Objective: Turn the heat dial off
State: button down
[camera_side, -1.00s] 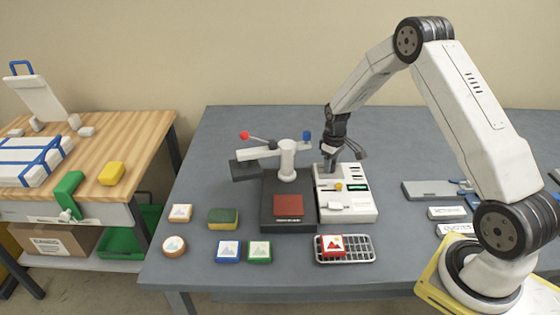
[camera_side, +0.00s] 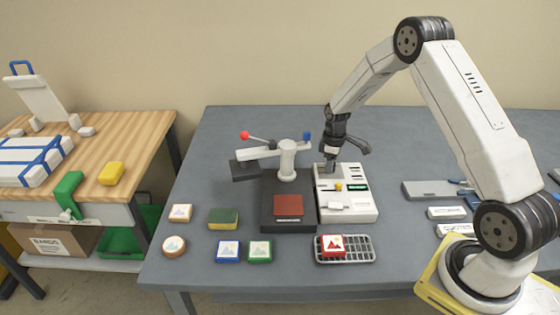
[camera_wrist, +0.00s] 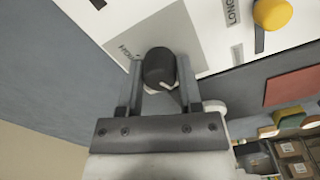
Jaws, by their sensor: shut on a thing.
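The heat dial is a dark round knob (camera_wrist: 160,66) on a grey panel (camera_wrist: 185,28) of the white control box (camera_side: 357,212). My gripper (camera_wrist: 158,82) has a finger on each side of the knob and is shut on it. A pale mark shows low on the knob's near side. The word printed beside the dial is only partly readable. In the side view my gripper (camera_side: 331,166) points down at the box's back left corner and hides the dial there.
A yellow knob (camera_wrist: 272,13) is on the same box, also seen in the side view (camera_side: 338,187). The press with a red pad (camera_side: 288,205) and red-tipped lever stands close on the left. A rack with a red picture tile (camera_side: 332,244) lies in front.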

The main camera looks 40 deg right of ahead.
jog(key=shift+c, duration=1.4)
grip_release()
jog(key=shift+r, duration=0.15)
jog(key=shift+r, duration=3.8)
jog(key=shift+s+a+r, duration=0.15)
jog(key=shift+a+r, duration=0.05)
jog(key=shift+a, duration=0.3)
jog(key=s+a+r+m+t, duration=0.1)
jog(key=s+a+r+m, duration=0.1)
jog(key=s+a, duration=0.6)
jog(key=s+a+r+m+t, duration=0.1)
jog(key=s+a+r+m, duration=0.1)
jog(key=s+a, duration=0.7)
jog(key=shift+a+m+t, duration=0.3)
jog(key=shift+a, duration=0.85)
